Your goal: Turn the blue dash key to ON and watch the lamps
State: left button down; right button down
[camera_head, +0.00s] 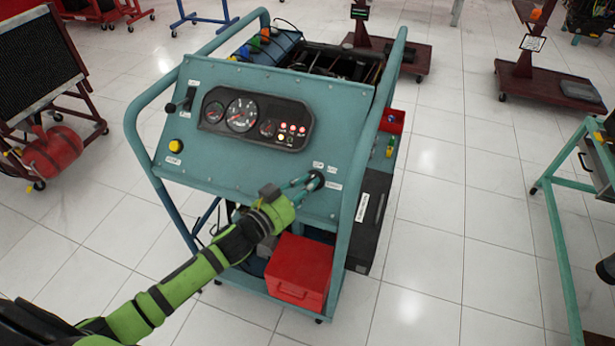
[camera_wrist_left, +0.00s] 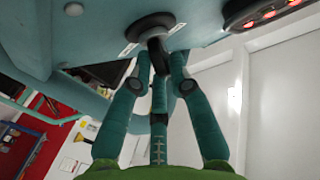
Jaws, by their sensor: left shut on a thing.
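The teal engine trainer's dash panel (camera_head: 240,170) faces me in the head view. My left gripper (camera_head: 308,183) is at the panel's lower right, shut on the dash key (camera_head: 317,177). In the left wrist view, the dark key (camera_wrist_left: 153,30) sits in its round mount, with its lower part between the teal fingers (camera_wrist_left: 162,70). The fingers partly hide it, and its blue colour does not show clearly. The gauge cluster (camera_head: 256,120) has three dials, and its lamps (camera_head: 290,131) glow red and amber. My right gripper is not in view.
A yellow button (camera_head: 175,146) and a black lever (camera_head: 181,102) are on the panel's left side. Tubular frame rails (camera_head: 133,125) flank the panel. A red box (camera_head: 298,270) sits below my left gripper. Other trainers stand around, with open tiled floor (camera_head: 430,240) to the right.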

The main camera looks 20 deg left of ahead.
pick_arm(q)
jog(key=shift+w+a+r+m+g+h+p, duration=0.1)
jog(key=shift+m+g+h+p, duration=0.45)
jog(key=shift+m, duration=0.4)
jog(key=shift+a+r+m+g+h+p, duration=0.1)
jog(key=shift+m+g+h+p, duration=0.4)
jog(key=shift+m, duration=0.45)
jog(key=shift+f, duration=0.1)
jog(key=c, duration=1.1)
grip_release()
jog(key=shift+c, duration=0.2)
jog(key=shift+s+a, duration=0.1)
jog(key=shift+s, duration=0.1)
jog(key=v, duration=1.1)
jog(key=shift+s+a, duration=0.2)
jog(key=shift+a, duration=0.1)
